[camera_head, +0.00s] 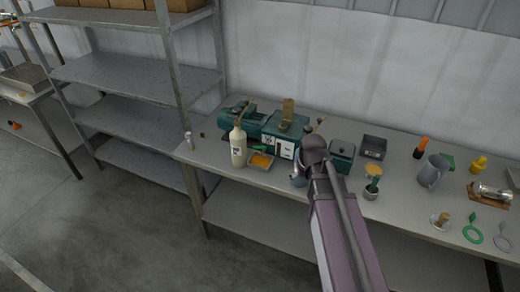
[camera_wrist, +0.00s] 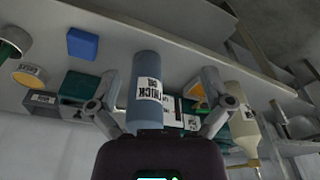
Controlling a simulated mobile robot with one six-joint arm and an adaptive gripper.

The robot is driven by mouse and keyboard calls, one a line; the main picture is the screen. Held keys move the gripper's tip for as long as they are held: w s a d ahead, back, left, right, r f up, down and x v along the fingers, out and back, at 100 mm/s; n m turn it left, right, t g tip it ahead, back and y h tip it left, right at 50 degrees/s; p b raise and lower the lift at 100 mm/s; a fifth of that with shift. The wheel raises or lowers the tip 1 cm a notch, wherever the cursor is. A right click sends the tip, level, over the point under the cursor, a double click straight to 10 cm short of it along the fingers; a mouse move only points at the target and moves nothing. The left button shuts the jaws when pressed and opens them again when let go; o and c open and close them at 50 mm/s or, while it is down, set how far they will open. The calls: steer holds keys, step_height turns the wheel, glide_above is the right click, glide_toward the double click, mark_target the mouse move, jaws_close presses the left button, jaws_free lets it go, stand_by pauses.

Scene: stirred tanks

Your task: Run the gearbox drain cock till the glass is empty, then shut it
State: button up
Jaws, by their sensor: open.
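The green gearbox unit (camera_head: 287,133) stands at the back left of the bench, with a white panel (camera_head: 284,149) on its front. I cannot make out its drain cock or the level in its glass. A shallow tray with orange contents (camera_head: 261,161) sits in front. My gripper (camera_wrist: 156,78) is open, its fingers on either side of a blue-grey labelled cylinder (camera_wrist: 147,90) in the wrist view. I cannot tell whether they touch it. In the head view my arm covers most of the gripper, right of the gearbox.
A cream bottle (camera_head: 238,148) stands left of the tray. Right of my arm are a dark green box (camera_head: 342,155), a grey jug (camera_head: 432,170) and several small items. Metal shelving (camera_head: 135,75) stands left of the bench. Little bench is free around the gearbox.

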steer(key=shift+s+d, duration=0.25)
steer(key=shift+s, duration=0.25)
steer(key=shift+f, duration=0.1)
steer(key=c, duration=0.3)
steer(key=shift+s+d, duration=0.2)
steer(key=shift+s, duration=0.15)
steer(key=c, duration=0.3)
steer(key=shift+m+g, duration=0.8)
steer(key=s+d, duration=0.1)
steer(key=s, duration=0.1)
steer(key=s+d, duration=0.2)
steer(key=s+d+f+b, duration=0.1)
steer(key=s+d, duration=0.1)
steer(key=s, duration=0.1)
steer(key=shift+f, duration=0.1)
steer(key=shift+c, duration=0.6)
steer(key=shift+a, duration=0.1)
